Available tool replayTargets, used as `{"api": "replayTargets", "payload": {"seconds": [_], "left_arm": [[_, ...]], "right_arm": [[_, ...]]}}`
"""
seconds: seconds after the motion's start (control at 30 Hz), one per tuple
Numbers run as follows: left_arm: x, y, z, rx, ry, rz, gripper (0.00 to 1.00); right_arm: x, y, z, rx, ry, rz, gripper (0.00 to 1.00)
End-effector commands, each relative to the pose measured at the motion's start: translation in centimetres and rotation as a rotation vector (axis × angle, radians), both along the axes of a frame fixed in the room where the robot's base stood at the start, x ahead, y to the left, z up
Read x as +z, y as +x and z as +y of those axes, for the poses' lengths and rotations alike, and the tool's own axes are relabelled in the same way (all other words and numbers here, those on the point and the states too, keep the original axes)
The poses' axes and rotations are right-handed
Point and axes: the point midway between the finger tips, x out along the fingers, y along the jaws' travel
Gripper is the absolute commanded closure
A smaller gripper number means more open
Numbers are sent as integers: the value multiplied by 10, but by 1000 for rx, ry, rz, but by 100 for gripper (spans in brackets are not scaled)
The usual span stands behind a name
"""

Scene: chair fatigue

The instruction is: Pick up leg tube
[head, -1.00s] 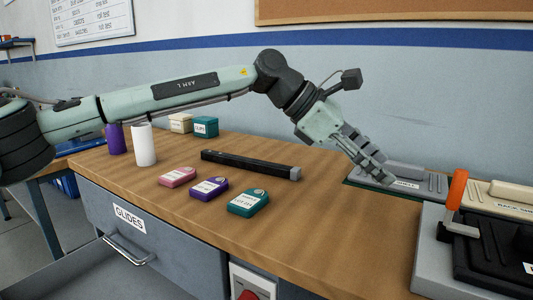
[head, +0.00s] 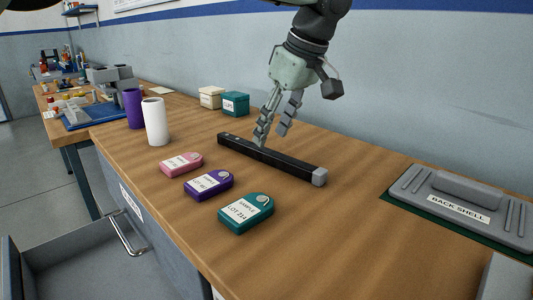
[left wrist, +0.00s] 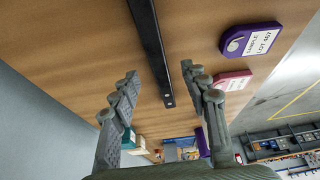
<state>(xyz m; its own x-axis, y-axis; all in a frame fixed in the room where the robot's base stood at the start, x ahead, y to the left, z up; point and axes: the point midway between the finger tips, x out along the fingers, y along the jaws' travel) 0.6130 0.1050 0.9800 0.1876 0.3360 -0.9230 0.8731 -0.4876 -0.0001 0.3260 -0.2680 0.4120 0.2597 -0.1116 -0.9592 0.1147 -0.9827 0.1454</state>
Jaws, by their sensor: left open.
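The leg tube (head: 270,160) is a long black bar with a grey end cap, lying on the wooden bench. My left gripper (head: 272,138) is open above it, pointing down, with one finger on the near side and one toward the far side in the head view. In the left wrist view the leg tube (left wrist: 153,50) runs from the top edge to between the open fingers (left wrist: 160,80). The fingers look apart from it, with nothing held. Whether the near fingertip touches the tube cannot be told. My right gripper is not in view.
Pink (head: 182,164), purple (head: 208,184) and teal (head: 246,209) sample tags lie in front of the tube. White (head: 155,121) and purple (head: 133,108) cylinders stand left. Boxes (head: 235,103) sit behind. A back shell (head: 455,205) lies right. A drawer (head: 75,255) is open below.

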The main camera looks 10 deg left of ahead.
Motion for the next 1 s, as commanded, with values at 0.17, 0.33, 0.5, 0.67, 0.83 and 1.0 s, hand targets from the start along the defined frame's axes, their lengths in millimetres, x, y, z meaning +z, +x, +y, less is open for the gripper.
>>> {"api": "replayTargets", "payload": {"seconds": [0.17,0.33,0.5,0.67,0.83,1.0], "left_arm": [[-22,7,12,1,1,2,54],[-40,11,17,0,-2,1,54],[-43,12,18,0,-2,1,54],[-43,12,18,1,-2,1,62],[-43,12,18,1,-3,0,83],[-43,12,18,1,-3,1,100]], "right_arm": [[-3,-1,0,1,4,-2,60],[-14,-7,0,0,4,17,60],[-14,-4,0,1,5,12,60],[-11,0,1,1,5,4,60],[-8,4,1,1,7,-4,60],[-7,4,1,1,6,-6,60]]}}
